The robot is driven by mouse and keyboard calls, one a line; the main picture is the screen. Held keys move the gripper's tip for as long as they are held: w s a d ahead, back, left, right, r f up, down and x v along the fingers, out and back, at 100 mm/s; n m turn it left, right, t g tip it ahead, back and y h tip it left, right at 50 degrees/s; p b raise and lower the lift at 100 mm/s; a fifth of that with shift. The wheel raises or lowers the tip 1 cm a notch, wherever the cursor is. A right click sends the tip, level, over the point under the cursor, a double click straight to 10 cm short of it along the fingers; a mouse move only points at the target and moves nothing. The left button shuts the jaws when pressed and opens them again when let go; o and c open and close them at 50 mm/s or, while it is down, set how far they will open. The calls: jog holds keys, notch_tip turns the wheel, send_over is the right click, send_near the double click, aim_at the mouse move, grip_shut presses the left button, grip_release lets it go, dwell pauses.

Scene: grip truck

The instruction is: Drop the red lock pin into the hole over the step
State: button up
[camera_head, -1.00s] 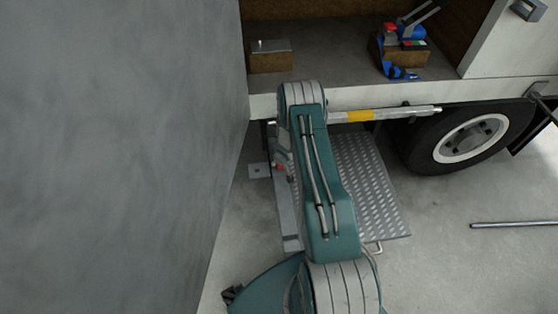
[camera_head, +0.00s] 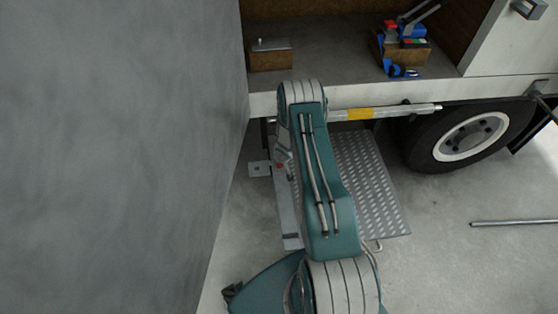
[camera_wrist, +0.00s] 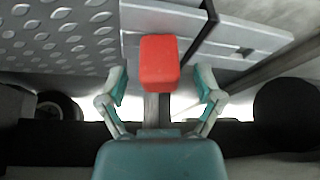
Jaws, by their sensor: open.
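The red lock pin (camera_wrist: 159,62) shows its red head in the middle of the wrist view, with a grey bar below it. My gripper (camera_wrist: 161,84) is open, one finger on each side of the pin and apart from its head. In the head view a small red spot (camera_head: 279,166) shows left of my arm, beside the step. The step (camera_head: 372,180) is a grey tread plate below the truck bed; its studded surface also fills the upper left of the wrist view (camera_wrist: 55,30). My arm hides part of the step. I cannot make out the hole.
A grey wall (camera_head: 110,150) stands close on the left. The truck bed (camera_head: 340,75) holds a brown block (camera_head: 271,60) and blue tools (camera_head: 402,70). A wheel (camera_head: 468,138) is at right. A metal rod (camera_head: 512,223) lies on open floor.

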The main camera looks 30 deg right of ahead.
jog(key=s+a+r+h, duration=0.1)
jog(key=s+a+r, duration=0.2)
jog(key=r, duration=1.1)
jog(key=s+a+r, duration=0.2)
jog(key=r, duration=1.2)
jog(key=s+a+r+h, duration=0.1)
jog(key=s+a+r, duration=0.2)
jog(key=r, duration=1.2)
jog(key=s+a+r+y, duration=0.1)
jog(key=s+a+r, duration=0.3)
jog(key=s, duration=0.3)
jog(key=s+a+r+n, duration=0.1)
jog(key=s+a+r, duration=0.3)
jog(key=s, duration=0.3)
jog(key=s+a+r+t+y, duration=0.1)
jog(key=s+a+r, duration=0.3)
jog(key=s, duration=0.4)
jog(key=shift+a+r+n+y, duration=0.3)
jog(key=shift+r, duration=0.05)
